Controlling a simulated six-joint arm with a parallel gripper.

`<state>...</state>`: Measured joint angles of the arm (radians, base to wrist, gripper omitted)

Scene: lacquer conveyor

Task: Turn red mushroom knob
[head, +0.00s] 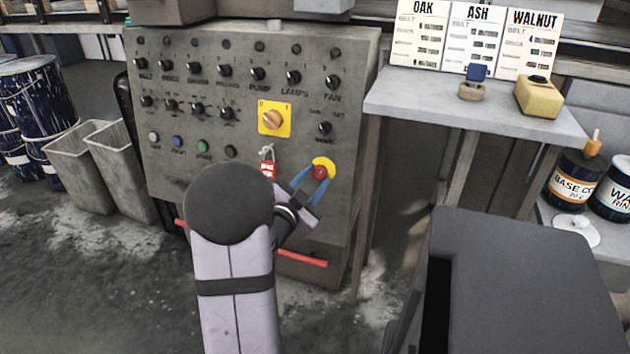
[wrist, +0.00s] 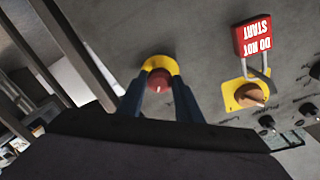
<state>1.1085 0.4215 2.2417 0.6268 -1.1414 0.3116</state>
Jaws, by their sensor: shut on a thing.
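The red mushroom knob (head: 320,172) sits on a yellow round backing (head: 325,163) at the lower right of the grey control panel (head: 350,75). My gripper (head: 317,178) reaches it from the front, with one blue finger on each side of the knob. In the wrist view the red knob (wrist: 159,81) shows between the two blue fingertips (wrist: 158,90), with the yellow backing (wrist: 160,64) behind it. The gripper is shut on the knob. The fingers hide part of its sides.
A red padlock tag (head: 268,168) hangs left of the knob, below an orange rotary switch (head: 273,119) on a yellow plate. Several black knobs and push buttons cover the panel. A red bar (head: 302,259) runs along its lower front. A shelf (head: 470,108) stands at the right.

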